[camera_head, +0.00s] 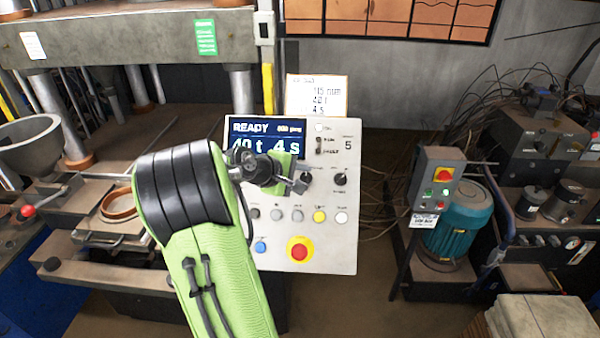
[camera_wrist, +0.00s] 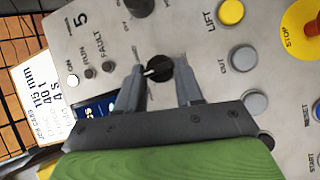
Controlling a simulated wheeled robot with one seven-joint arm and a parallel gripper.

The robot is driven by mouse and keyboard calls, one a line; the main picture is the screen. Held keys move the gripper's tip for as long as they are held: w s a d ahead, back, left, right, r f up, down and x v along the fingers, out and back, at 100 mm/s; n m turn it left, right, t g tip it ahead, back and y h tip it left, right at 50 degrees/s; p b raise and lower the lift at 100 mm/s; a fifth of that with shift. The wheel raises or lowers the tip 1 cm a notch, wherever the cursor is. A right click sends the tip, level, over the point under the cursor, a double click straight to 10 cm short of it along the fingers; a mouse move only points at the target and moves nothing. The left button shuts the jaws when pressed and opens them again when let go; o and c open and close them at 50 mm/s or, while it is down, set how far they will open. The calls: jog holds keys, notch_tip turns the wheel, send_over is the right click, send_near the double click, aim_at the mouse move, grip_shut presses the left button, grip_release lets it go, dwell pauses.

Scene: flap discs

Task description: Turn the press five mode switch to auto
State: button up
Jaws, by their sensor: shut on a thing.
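The press five control panel (camera_head: 345,235) is a light grey board with a large "5" at its upper right. Two black rotary knobs sit side by side on it; the right knob (camera_head: 340,179) is uncovered. My gripper (camera_head: 300,185) is at the left knob, partly hiding it. In the wrist view, my gripper (camera_wrist: 160,84) has its two fingers on either side of this black knob (camera_wrist: 160,66), shut on it. Its white pointer mark points toward the panel's top edge, slightly toward the display. The other knob (camera_wrist: 140,6) shows at the top edge. The knob labels are too small to read.
The display (camera_head: 262,138) reads READY, 40 t, 4 s. Below the knobs are a row of push buttons, including a yellow one (camera_head: 319,216), and a red emergency stop (camera_head: 300,249). A job card (camera_head: 316,95) stands above the panel. A small red-and-green button box (camera_head: 439,185) stands to the right.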

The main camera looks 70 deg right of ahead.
jog(key=shift+f, duration=0.15)
dwell(0.4)
jog(key=o, duration=1)
jog(key=p+v, duration=0.1)
jog(key=v, duration=1.5)
jog(key=shift+d+p, duration=0.15)
jog(key=shift+p, duration=0.15)
